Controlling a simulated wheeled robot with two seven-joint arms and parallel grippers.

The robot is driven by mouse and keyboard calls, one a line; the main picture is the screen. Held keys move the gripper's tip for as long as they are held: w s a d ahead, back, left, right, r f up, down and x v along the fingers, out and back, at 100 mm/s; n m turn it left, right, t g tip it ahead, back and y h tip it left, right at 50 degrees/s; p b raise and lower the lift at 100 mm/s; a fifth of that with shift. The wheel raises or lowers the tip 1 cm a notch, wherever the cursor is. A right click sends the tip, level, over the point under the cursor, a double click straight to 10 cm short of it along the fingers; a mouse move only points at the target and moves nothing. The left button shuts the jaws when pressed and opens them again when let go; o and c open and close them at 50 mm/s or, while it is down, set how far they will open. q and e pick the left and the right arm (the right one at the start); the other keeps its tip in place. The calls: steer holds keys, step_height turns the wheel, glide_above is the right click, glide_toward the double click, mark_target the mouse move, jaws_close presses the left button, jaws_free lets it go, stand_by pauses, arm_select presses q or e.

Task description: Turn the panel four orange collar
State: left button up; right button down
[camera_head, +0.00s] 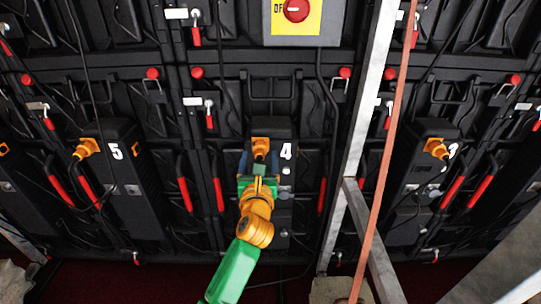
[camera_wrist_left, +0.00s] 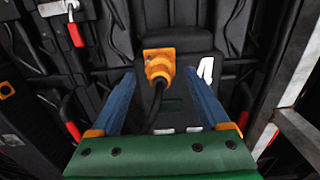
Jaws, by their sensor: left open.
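The panel four orange collar (camera_head: 260,147) is on a black box marked 4 (camera_head: 286,150), in the middle of the head view. In the left wrist view the collar (camera_wrist_left: 159,65) sits on a square orange base, with a black cable running down from it. My left gripper (camera_head: 259,165) is at the box, just below the collar in the head view. In the left wrist view its two blue fingers (camera_wrist_left: 163,80) are open, one on each side of the collar, with gaps showing. Nothing is held. My right gripper is not in view.
Panels 5 (camera_head: 114,151) and 3 (camera_head: 452,150) have similar orange connectors. A grey metal strut (camera_head: 362,120) and a reddish strap (camera_head: 388,140) run down right of panel four. A yellow plate with a red knob (camera_head: 296,10) is above. Red handles and loose cables surround the boxes.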

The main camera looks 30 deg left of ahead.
arm_select(q)
steer(key=x, duration=0.2)
steer(key=shift+w+a, duration=0.2)
steer(key=shift+w, duration=0.15)
jaws_close()
steer(key=shift+r+m+p, duration=0.15)
steer(key=shift+m+p, duration=0.55)
steer(key=shift+p, duration=0.2)
steer(key=m+p, duration=0.3)
steer(key=shift+p, duration=0.3)
steer(key=m+p, duration=0.2)
steer(key=m, duration=0.1)
steer(key=shift+m+p, duration=0.55)
steer(key=shift+m, duration=0.25)
jaws_free()
